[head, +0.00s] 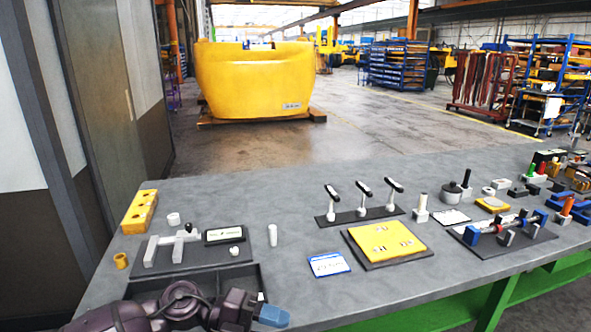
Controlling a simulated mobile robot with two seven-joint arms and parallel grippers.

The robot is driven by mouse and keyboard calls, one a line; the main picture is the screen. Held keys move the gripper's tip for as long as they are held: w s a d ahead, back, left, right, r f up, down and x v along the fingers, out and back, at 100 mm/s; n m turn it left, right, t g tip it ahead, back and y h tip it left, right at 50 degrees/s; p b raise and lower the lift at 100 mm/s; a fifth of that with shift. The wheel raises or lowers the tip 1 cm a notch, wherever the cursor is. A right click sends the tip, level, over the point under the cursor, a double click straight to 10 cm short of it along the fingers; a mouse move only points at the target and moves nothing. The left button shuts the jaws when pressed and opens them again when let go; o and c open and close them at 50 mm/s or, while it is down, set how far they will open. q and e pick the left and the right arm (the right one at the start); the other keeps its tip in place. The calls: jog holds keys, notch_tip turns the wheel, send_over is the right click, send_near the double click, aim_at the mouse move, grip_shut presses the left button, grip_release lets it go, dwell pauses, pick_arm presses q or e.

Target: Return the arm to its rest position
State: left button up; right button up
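My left arm comes in at the bottom left, low over the front edge of the table (300,285). Its dark purple links lie in front of a black tray (262,275). My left gripper (272,316) is at the bottom edge of the picture, with a blue tip pointing right. Its fingers are not clear enough to tell whether it is open or shut, and no held object can be made out. My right arm and gripper are not in view.
Near my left arm are a grey fixture (172,246), a white cylinder (273,236) and a blue-and-white card (328,264). A yellow plate (387,241) lies on a dark base mid-table. Three black-handled levers (362,203) stand behind it. Several parts crowd the right side.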

pick_arm(q)
jog(key=s+a+f+n+t+y, duration=0.1)
jog(key=a+f+n+t+y, duration=0.5)
jog(key=n+t, duration=0.55)
jog(key=a+f+n+t+y, duration=0.2)
jog(key=a+f+n+t, duration=0.2)
jog(key=a+n+t, duration=0.7)
jog(key=s+a+f+n+g+y, duration=0.3)
jog(key=s+f+n+g, duration=0.1)
jog(key=s+f+n, duration=0.1)
jog(key=s+a+f+n+g+y, duration=0.4)
jog(key=s+f+n+g, duration=0.1)
jog(key=s+f, duration=0.3)
jog(key=shift+s+n+y, duration=0.3)
jog(key=shift+s+n, duration=0.05)
jog(key=shift+s, duration=0.15)
jog(key=shift+d+f, duration=0.1)
